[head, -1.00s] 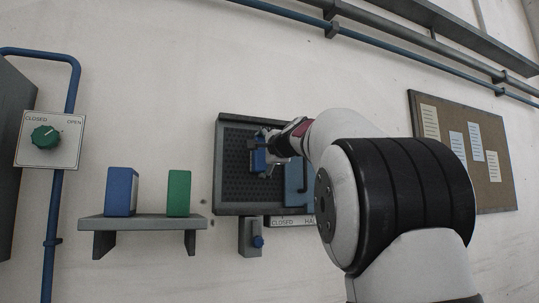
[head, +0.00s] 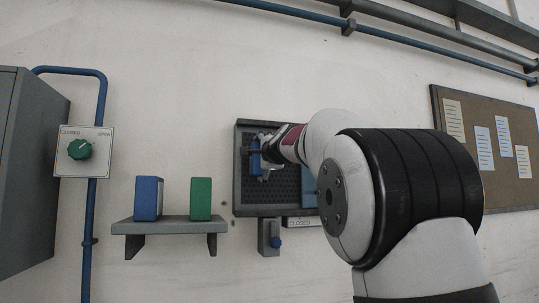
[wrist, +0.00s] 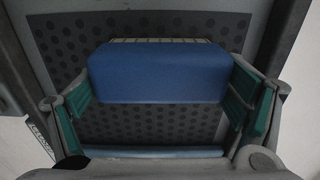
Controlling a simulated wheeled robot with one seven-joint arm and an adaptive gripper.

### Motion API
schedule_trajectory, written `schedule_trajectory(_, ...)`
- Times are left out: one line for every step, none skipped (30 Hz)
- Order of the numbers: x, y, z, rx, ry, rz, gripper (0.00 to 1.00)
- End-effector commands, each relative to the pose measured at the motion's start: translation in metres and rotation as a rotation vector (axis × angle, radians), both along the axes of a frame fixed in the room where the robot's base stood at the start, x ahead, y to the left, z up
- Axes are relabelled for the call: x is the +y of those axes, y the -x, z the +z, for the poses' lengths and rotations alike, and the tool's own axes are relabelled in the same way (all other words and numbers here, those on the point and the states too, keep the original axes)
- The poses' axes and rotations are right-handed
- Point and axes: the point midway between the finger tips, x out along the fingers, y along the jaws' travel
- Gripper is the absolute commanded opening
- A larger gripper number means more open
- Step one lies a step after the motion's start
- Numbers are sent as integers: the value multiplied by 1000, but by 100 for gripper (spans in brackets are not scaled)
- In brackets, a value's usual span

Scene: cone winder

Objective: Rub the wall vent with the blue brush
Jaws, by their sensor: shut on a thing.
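The wall vent (head: 285,190) is a dark perforated panel in a raised grey frame on the wall. Its dotted face (wrist: 190,122) fills much of the wrist view. My gripper (wrist: 160,88) is shut on the blue brush (wrist: 160,72), with green finger pads at its two ends. A pale bristle strip shows along the brush's far edge, towards the vent face. In the head view the blue brush (head: 256,156) is in front of the left part of the vent, inside the frame. I cannot tell whether the bristles touch it. My arm hides the vent's right side.
A small shelf (head: 170,227) left of the vent holds a blue block (head: 148,198) and a green block (head: 201,198). A green knob (head: 80,149) is further left. A notice board (head: 480,185) hangs at right.

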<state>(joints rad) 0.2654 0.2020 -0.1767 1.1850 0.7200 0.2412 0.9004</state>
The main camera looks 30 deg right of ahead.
Motion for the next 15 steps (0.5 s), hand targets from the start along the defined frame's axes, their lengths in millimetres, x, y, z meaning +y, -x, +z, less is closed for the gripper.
schedule_trajectory(4,1,2,1,0,2,56)
schedule_trajectory(5,1,2,1,-1,2,56)
schedule_trajectory(7,1,2,0,-1,2,56)
schedule_trajectory(8,0,2,-1,-1,2,56)
schedule_trajectory(8,0,2,-1,0,1,56)
schedule_trajectory(9,0,1,-2,1,1,56)
schedule_trajectory(9,-1,1,-2,1,1,56)
schedule_trajectory(9,-1,1,-2,2,0,56)
schedule_trajectory(9,-1,1,-2,1,0,56)
schedule_trajectory(9,-1,1,-2,1,0,56)
schedule_trajectory(9,-1,1,-2,1,0,56)
schedule_trajectory(9,-1,1,-2,1,0,56)
schedule_trajectory(9,-1,1,-2,1,0,56)
schedule_trajectory(9,-1,1,-2,1,0,56)
schedule_trajectory(9,-1,1,-2,1,0,56)
